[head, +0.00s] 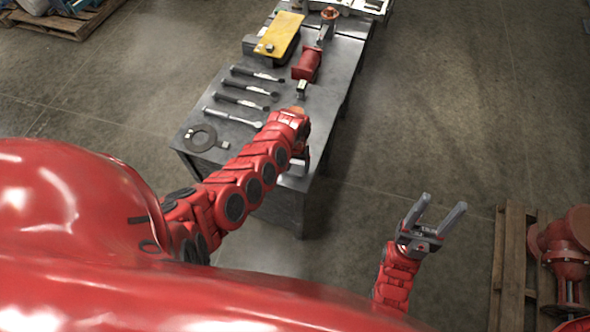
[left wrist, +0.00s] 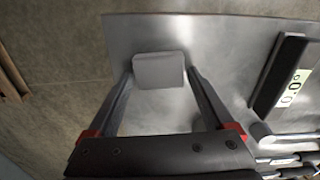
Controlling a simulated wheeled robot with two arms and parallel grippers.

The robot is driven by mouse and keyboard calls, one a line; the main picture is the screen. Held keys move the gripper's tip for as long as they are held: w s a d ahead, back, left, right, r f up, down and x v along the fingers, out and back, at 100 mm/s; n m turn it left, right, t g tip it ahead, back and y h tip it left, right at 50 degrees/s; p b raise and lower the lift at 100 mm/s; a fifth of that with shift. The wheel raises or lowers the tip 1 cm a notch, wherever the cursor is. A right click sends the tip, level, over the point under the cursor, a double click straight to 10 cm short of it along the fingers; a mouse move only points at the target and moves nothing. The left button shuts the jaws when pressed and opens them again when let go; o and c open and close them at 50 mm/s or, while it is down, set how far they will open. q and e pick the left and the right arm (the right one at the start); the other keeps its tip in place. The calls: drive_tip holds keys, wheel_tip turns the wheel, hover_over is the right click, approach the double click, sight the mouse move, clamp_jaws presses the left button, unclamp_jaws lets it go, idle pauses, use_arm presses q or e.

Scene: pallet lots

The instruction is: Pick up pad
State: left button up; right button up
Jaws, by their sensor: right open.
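The pad (left wrist: 158,70) is a small light grey block in the left wrist view, near the edge of the grey metal table top (left wrist: 225,45). My left gripper (left wrist: 160,72) has one fingertip at each side of it. In the head view my left arm reaches over the table's near right corner and largely hides this gripper. My right gripper (head: 438,213) is open and empty over the floor, right of the table.
A wooden pallet (head: 513,262) with a red valve-like part (head: 568,250) stands at the right. Floor between table and pallet is free.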

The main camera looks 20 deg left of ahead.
use_arm(q)
drive_tip(key=c, duration=0.9)
drive_tip(key=shift+d+r, duration=0.1)
drive_tip(key=shift+r, duration=0.1)
drive_tip(key=shift+c, duration=0.2)
drive_tip(key=shift+r, duration=0.5)
wheel_tip(320, 180, up, 2)
drive_tip(key=s+r+b, duration=0.1)
drive_tip(key=s+b, duration=0.2)
drive_tip(key=s, duration=1.3)
drive_tip(key=shift+a+r, duration=0.3)
